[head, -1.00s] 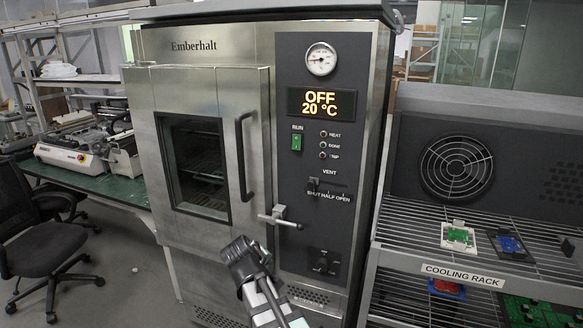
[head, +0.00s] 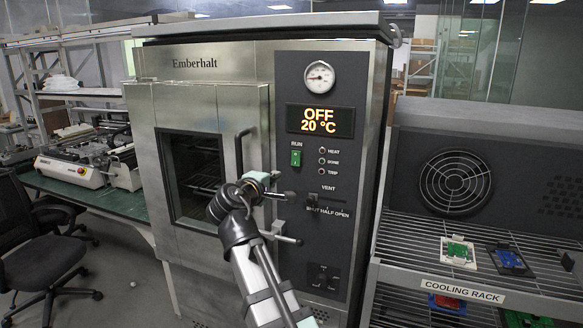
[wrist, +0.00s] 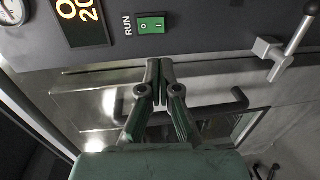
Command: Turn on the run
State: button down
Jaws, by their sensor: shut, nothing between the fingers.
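The green RUN switch (head: 296,158) sits on the dark control panel of the Emberhalt oven (head: 180,66), below the display (head: 320,120), which reads OFF 20 °C. The switch also shows in the wrist view (wrist: 151,25), marked O and I, lying beyond my fingertips. My gripper (head: 284,195) is in front of the oven, below and slightly left of the switch. In the wrist view my gripper (wrist: 159,62) has its two fingertips together with nothing between them, apart from the switch. My arm hides part of the oven door and its handle.
The door handle (head: 240,150) and the latch lever (head: 285,238) stick out near my arm. The vent slider (head: 312,197) is right of the gripper. A cooling rack (head: 470,290) with several boards stands at the right. A black chair (head: 45,250) is at the left.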

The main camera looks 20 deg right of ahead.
aim_at(296, 165)
jog(key=shift+w+d, duration=0.1)
jog(key=shift+w, duration=0.05)
jog(key=p+x, duration=0.4)
jog(key=x, duration=0.9)
jog(key=shift+w+d+f, duration=0.1)
jog(key=shift+w+d, duration=0.1)
jog(key=shift+w, duration=0.05)
jog(key=shift+d+f, duration=0.15)
